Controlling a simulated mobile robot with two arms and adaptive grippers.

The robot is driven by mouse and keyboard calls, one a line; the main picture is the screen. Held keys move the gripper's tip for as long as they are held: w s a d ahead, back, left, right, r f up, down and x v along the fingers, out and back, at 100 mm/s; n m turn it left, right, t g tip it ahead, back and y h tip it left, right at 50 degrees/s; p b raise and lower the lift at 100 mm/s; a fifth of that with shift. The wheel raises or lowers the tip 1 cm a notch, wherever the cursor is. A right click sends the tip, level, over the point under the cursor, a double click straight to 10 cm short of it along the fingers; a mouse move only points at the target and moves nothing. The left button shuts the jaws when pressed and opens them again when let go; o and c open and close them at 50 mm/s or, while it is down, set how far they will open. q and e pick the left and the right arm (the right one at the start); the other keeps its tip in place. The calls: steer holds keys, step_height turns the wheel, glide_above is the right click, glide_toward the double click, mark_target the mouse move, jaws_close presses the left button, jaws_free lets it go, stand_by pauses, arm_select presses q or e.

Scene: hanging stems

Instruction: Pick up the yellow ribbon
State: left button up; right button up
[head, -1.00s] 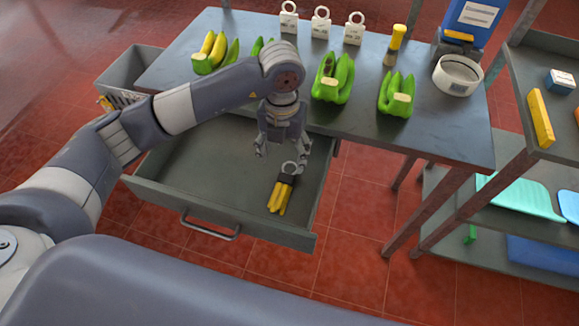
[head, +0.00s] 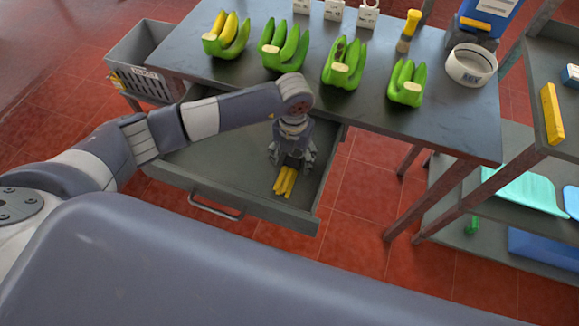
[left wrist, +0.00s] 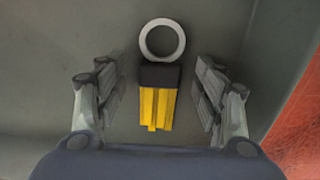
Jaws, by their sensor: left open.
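The yellow ribbon (head: 286,181) lies in the open drawer (head: 215,180) under the table. In the left wrist view the yellow ribbon (left wrist: 156,108) shows as several yellow strips below a black band (left wrist: 160,76) with a pale ring (left wrist: 162,40) at its far end. My left gripper (head: 291,158) points down into the drawer over the ribbon and hides its ring end in the head view. In the left wrist view my left gripper (left wrist: 160,90) is open, one finger on each side of the ribbon with gaps between. My right gripper is not in view.
Several banana bunches (head: 284,44) stand on the table (head: 300,95) above the drawer, with a white roll (head: 470,64) at its right. A grey crate (head: 140,62) is at the left. A shelf (head: 450,200) stands at the right. The drawer floor around the ribbon looks bare.

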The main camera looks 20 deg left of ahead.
mark_target(293, 160)
arm_select(q)
steer(key=shift+f, duration=0.1)
steer(key=c, duration=0.9)
steer(key=shift+c, duration=0.2)
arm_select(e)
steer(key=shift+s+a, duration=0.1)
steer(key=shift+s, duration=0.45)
arm_select(q)
step_height(293, 160, up, 10)
steer(key=b, duration=0.1)
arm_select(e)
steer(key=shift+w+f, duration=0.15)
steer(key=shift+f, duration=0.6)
